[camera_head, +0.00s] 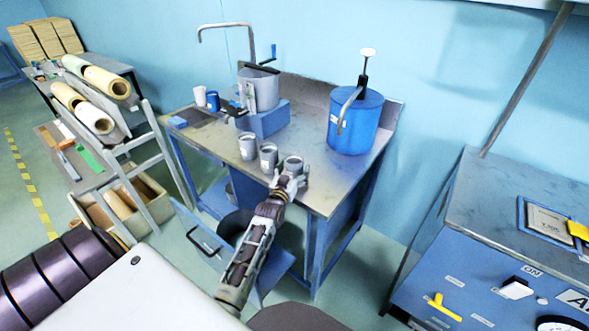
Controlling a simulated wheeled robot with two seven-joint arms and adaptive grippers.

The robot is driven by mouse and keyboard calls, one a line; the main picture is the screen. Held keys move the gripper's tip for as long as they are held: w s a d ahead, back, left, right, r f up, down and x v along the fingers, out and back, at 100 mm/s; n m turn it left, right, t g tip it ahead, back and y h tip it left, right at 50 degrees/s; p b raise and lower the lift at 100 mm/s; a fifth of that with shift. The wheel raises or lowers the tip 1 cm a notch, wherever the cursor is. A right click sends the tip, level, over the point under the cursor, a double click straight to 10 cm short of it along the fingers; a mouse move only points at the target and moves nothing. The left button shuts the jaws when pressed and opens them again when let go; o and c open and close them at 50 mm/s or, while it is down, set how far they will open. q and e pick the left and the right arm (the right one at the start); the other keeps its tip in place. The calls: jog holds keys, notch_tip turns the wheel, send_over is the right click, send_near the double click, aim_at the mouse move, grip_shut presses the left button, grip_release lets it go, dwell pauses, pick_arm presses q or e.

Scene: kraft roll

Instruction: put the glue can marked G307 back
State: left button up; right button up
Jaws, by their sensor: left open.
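Three small grey cans stand in a row near the front edge of the blue-legged metal bench: a left can (248,147), a middle can (268,157) and a right can (292,162). Their markings are too small to read, so I cannot tell which is G307. My left gripper (289,179) is open at the bench's front edge, right at the right can. Its fingers overlap the lower part of that can in the picture; I cannot tell whether they touch it. My right gripper is not in view.
A blue pump drum (352,125) stands right of the cans. A grey pot (260,88) on a blue base and a white cup (200,96) stand behind. A blue control cabinet (470,245) is at right, paper rolls (105,82) at left.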

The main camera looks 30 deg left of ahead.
aim_at(291, 175)
pick_arm(q)
jog(key=shift+v, duration=2.65)
jog(key=shift+s+d, duration=0.15)
jog(key=shift+s, duration=0.55)
jog(key=shift+v, duration=2)
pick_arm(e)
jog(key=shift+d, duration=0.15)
pick_arm(q)
jog(key=shift+d, duration=0.1)
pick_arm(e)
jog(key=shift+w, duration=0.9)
